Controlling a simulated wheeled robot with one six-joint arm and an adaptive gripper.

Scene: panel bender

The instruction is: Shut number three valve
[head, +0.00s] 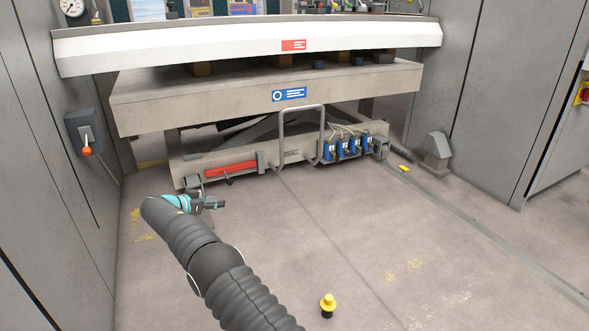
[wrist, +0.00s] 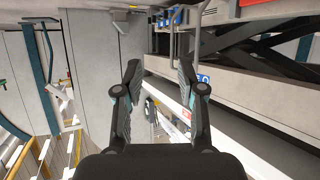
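Blue parts that look like these valves (wrist: 169,18) show at the top of the wrist view. My gripper (head: 215,203) is in front of the frame's left end, well to the left of the valves. In the wrist view my gripper (wrist: 159,72) is open, with nothing between its fingers.
The hoop rail (head: 283,140) stands left of the valves. A yellow-topped knob (head: 328,305) stands on the floor. A lever box (head: 86,133) is on the left wall. The floor before the valves is mostly clear.

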